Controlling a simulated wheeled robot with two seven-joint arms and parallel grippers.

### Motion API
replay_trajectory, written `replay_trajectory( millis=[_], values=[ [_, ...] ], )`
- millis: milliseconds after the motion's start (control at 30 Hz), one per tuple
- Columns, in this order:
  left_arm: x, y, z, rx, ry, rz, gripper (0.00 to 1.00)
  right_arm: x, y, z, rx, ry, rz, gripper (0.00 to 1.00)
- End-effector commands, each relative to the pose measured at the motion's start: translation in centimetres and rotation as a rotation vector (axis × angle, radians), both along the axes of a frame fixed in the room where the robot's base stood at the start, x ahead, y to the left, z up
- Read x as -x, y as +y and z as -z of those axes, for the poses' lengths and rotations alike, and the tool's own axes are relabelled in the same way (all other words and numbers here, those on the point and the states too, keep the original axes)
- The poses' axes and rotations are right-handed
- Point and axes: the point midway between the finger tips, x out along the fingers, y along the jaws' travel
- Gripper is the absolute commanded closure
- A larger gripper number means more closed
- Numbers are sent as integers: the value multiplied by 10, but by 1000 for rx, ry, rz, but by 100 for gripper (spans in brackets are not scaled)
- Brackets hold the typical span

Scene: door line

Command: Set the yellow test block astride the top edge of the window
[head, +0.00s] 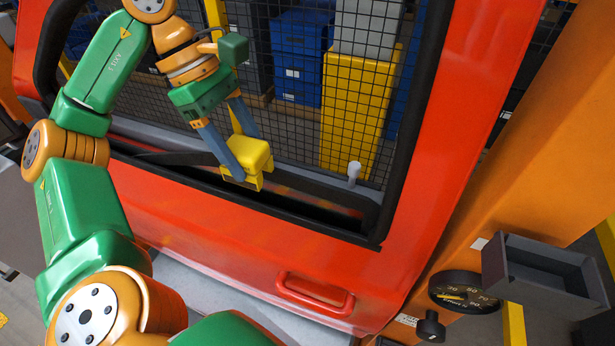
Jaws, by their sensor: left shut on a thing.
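The yellow test block (256,155) is in the fingers of my left gripper (242,158), in the lower middle of the door's window opening. The block has short legs pointing down. My left gripper is shut on it, with one finger in front, hiding part of it. Below the block, a dark band (318,186) runs along the low part of the window opening. The clear pane and its top edge are hard to make out, and I cannot tell whether the block touches them. My right gripper is not in view.
The red door (220,228) has a black-edged window opening, a pale knob (354,172) right of the block, and a red pull handle (315,294) below. A grey open box (540,278) and a round gauge (464,291) are at the lower right. Mesh stands behind the opening.

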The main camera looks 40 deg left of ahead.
Motion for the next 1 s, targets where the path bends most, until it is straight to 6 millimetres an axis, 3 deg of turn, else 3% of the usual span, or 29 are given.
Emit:
replay_trajectory(
  millis=[33, 267, 467, 633, 1000],
  values=[
    [-7, -12, 5, -1, -2, 8, 100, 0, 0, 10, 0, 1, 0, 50],
    [-35, -56, 1, 2, 2, 5, 100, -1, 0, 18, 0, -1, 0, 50],
    [-49, -77, 0, 0, 4, 1, 100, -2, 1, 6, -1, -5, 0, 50],
    [-48, -76, 31, 1, 4, -4, 100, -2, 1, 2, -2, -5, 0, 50],
    [-48, -76, 40, 3, 1, -1, 100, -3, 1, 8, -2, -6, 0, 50]
  ],
)
